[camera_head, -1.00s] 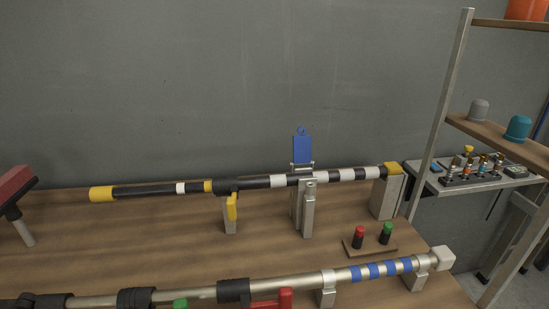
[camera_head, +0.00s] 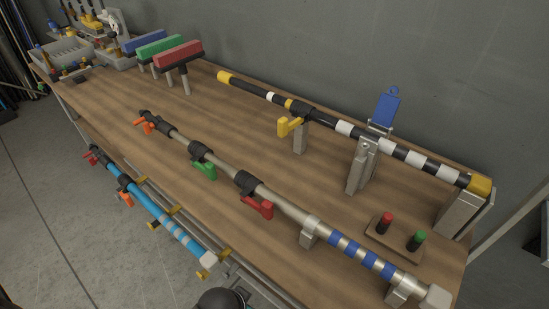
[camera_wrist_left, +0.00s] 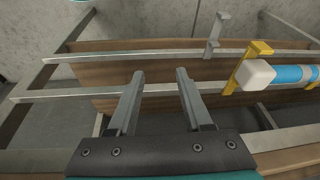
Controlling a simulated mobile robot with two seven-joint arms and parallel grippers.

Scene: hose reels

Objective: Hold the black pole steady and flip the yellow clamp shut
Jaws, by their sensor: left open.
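The black pole (camera_head: 328,119), with white bands and yellow ends, lies across stands along the back of the workbench in the head view. The yellow clamp (camera_head: 289,126) sits at the pole's black collar. Its lever sticks out from the pole toward the front left. No gripper is near the pole or clamp in the head view. My left gripper (camera_wrist_left: 158,76) is open and empty in the left wrist view, over metal rails and apart from the pole. My right gripper is in neither view.
A silver pole (camera_head: 285,206) with blue bands and red, green and orange clamps lies in front. A blue pole (camera_head: 158,215) hangs lower, its white end (camera_wrist_left: 256,74) near my left gripper. A block with red and green buttons (camera_head: 398,238) stands at right. Squeegee-like heads (camera_head: 178,55) stand behind.

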